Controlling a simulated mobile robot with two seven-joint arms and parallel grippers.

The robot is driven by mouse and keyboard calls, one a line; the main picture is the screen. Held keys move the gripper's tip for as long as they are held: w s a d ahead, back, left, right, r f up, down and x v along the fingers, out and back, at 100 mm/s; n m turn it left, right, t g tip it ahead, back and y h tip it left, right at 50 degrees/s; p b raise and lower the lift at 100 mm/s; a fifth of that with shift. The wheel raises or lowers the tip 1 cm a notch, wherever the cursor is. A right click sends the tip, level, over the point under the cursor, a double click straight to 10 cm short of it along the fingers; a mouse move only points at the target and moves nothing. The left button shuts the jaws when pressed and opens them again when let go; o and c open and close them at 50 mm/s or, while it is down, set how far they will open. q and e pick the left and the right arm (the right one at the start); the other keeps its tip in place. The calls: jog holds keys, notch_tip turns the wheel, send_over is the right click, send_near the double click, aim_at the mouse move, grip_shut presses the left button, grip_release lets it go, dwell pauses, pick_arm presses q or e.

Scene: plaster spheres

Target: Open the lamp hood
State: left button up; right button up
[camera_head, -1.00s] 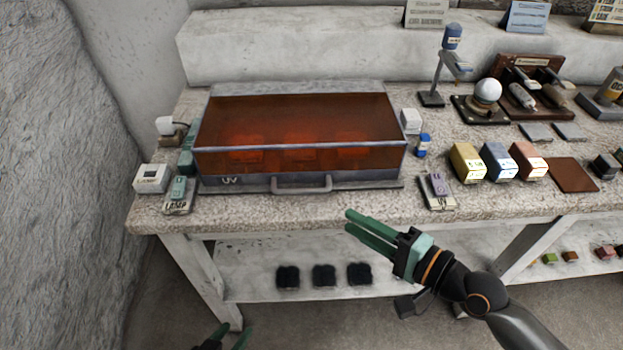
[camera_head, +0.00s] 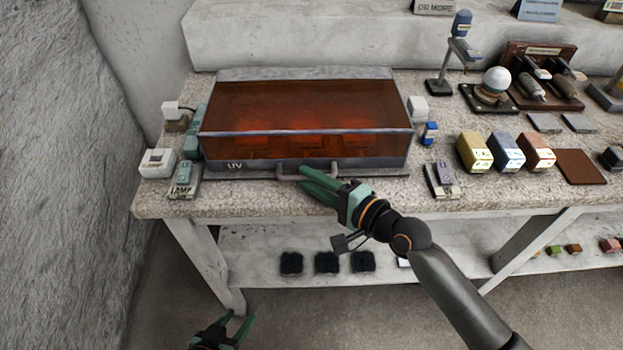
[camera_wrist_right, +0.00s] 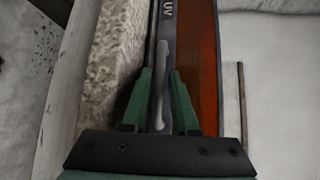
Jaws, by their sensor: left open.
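The lamp hood (camera_head: 305,110) is a wide box with a translucent orange-brown cover and grey frame, marked UV at its front. It is down on the bench and glows red inside. Its grey bar handle (camera_head: 284,176) is at the front edge. My right gripper (camera_head: 303,180) is at the handle, its green fingers partly hiding it. In the right wrist view the handle (camera_wrist_right: 162,65) lies between the two fingers (camera_wrist_right: 161,75), which stand apart; whether they touch it is unclear. My left gripper (camera_head: 228,325) is open and empty, low in front of the bench.
A LAMP switch block (camera_head: 184,182) stands left of the hood, and another block (camera_head: 441,180) stands right of it. Yellow, blue and red boxes (camera_head: 506,152) are further right. Several dark pieces (camera_head: 326,263) lie on the lower shelf.

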grip_shut()
dwell(1.5)
